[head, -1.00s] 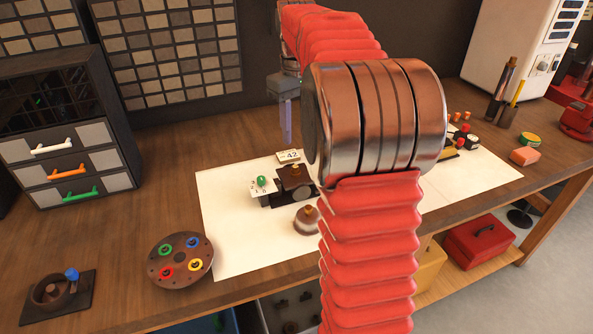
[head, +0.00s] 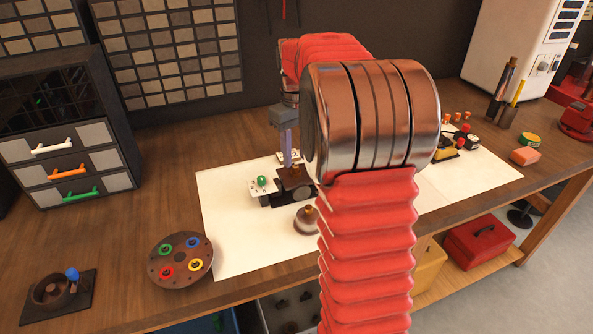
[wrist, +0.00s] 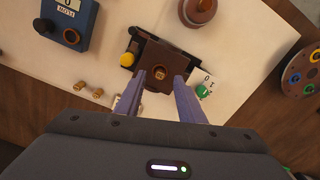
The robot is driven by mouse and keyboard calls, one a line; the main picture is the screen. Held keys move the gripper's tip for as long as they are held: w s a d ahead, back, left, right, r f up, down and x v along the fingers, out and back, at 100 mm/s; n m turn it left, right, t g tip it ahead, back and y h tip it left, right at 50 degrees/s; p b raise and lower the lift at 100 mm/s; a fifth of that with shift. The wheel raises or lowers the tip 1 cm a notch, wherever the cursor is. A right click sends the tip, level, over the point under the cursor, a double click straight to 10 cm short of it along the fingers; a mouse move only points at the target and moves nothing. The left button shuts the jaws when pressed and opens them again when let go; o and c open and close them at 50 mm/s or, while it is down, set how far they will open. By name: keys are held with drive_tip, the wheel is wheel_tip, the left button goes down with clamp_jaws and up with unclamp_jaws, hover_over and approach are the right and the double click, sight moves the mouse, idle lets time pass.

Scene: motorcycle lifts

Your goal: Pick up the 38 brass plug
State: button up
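Two more small brass plugs (wrist: 80,86) (wrist: 97,93) stand on the white mat to the left in the wrist view. No number is readable on any plug, so I cannot tell which is the 38. In the head view my gripper (head: 287,164) is just behind the block. Contact cannot be seen.
Beside the block are a white card with a green knob (head: 262,182) and a bell-shaped piece (head: 306,220). A blue meter box (wrist: 67,22) stands on the white mat (head: 235,240). A round tray with coloured rings (head: 180,262) lies front left.

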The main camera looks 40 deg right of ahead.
sight(295, 166)
drive_tip(key=shift+f, duration=1.6)
clamp_jaws()
